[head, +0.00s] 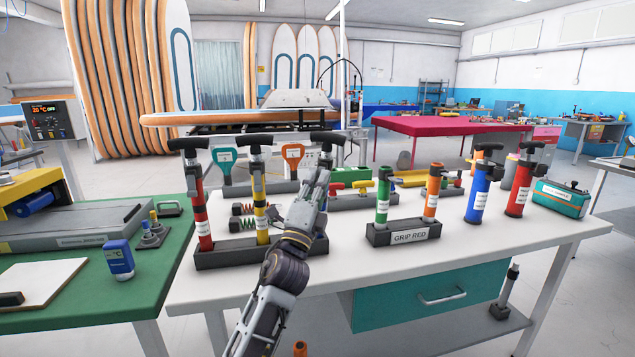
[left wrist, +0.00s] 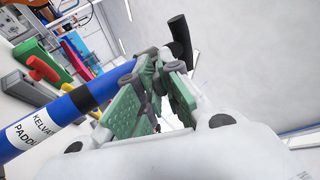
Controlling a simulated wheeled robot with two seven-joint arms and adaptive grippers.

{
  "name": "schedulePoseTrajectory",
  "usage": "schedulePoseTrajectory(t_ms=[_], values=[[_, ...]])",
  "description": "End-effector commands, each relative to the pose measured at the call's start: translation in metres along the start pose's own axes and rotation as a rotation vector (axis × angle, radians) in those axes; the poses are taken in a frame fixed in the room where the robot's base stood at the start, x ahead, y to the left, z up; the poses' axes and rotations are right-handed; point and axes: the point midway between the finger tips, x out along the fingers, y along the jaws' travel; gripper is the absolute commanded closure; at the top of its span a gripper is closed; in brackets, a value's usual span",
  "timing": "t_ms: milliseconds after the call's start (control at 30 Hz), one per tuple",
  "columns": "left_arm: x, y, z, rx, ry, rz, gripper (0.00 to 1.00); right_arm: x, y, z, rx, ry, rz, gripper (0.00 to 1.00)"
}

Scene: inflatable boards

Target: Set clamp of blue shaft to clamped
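The blue shaft (left wrist: 55,119) crosses the left of the left wrist view, with a white label and a black band. A grey clamp piece shows near its upper end, beside my left fingertips, and a black handle (left wrist: 180,37) rises beyond. In the head view my arm hides most of this shaft; its black handle (head: 327,138) shows above my left gripper (head: 319,187). The fingers with green pads (left wrist: 160,72) are close together at the clamp. I cannot tell whether they grip it, or how the clamp is set. My right gripper is out of view.
A red shaft (head: 199,215) and a yellow shaft (head: 260,200) stand in the same dark rack (head: 225,258), left of my arm. A GRIP RED holder (head: 404,236) with green and orange grips is to the right. Blue (head: 480,192) and red (head: 521,185) pumps stand farther right.

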Motion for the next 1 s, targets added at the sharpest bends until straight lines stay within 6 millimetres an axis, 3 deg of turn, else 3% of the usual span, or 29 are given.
schedulePoseTrajectory(t_ms=[33,167,667,1000], values=[[0.000,0.001,0.000,0.000,0.000,0.001,0.85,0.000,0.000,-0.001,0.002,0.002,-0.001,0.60],[0.000,0.001,0.000,0.000,0.000,0.001,0.70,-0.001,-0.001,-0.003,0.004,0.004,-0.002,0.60],[-0.004,0.001,0.000,0.000,0.000,0.002,0.70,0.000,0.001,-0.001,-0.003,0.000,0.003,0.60],[-0.024,0.001,0.000,-0.001,0.000,0.002,0.70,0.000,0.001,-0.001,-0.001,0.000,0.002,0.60]])
